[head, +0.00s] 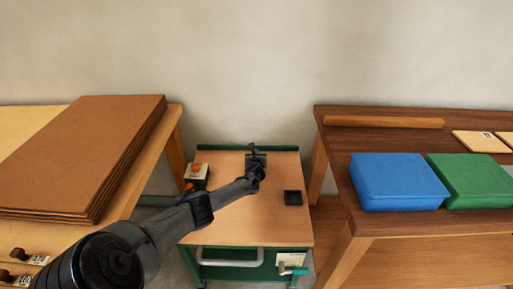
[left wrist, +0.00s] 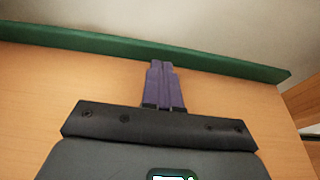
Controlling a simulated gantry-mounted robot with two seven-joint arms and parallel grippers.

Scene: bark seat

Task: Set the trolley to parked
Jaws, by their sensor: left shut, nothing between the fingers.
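The trolley (head: 225,220) stands in the middle of the head view, with a wooden top, a green frame and a pale bar handle (head: 228,250) at its front. A teal lever (head: 293,271) sits by a pale plate at its front right. My left arm reaches over the top, and my left gripper (head: 255,154) is over its back part. In the left wrist view its fingers (left wrist: 162,72) are together with nothing between them, near the green back rim (left wrist: 225,68). Part of the trolley top is hidden by the arm. My right gripper is not in view.
A table with stacked brown boards (head: 85,150) stands left. A dark table at right holds blue (head: 398,181) and green (head: 470,180) boxes.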

